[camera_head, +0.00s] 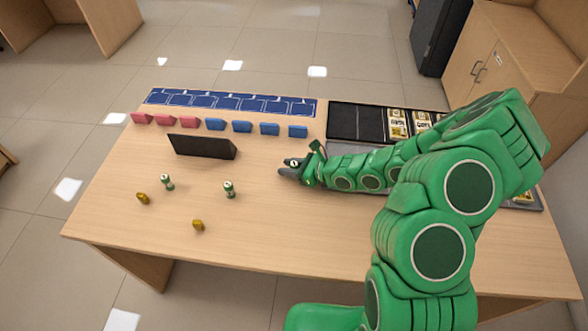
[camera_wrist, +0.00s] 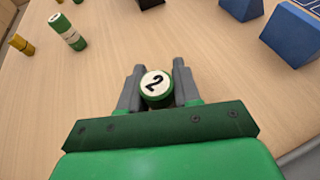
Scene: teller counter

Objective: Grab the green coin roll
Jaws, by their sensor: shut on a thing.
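My gripper (camera_head: 290,169) is shut on a green coin roll (camera_wrist: 156,86) with a white end marked "2". In the wrist view the roll sits between the two grey fingers (camera_wrist: 158,90). In the head view its white end (camera_head: 295,162) shows at the fingertips, over the middle of the table. The nearer one also shows at the top left of the wrist view (camera_wrist: 68,32). The lower part of the held roll is hidden.
Two yellow rolls lie at the left (camera_head: 143,198) and front (camera_head: 198,225). A black upright panel (camera_head: 203,146) stands behind the green rolls. Red (camera_head: 164,121) and blue (camera_head: 242,126) blocks line the back, before a blue mat (camera_head: 230,103). A black tray (camera_head: 343,122) is at the back right.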

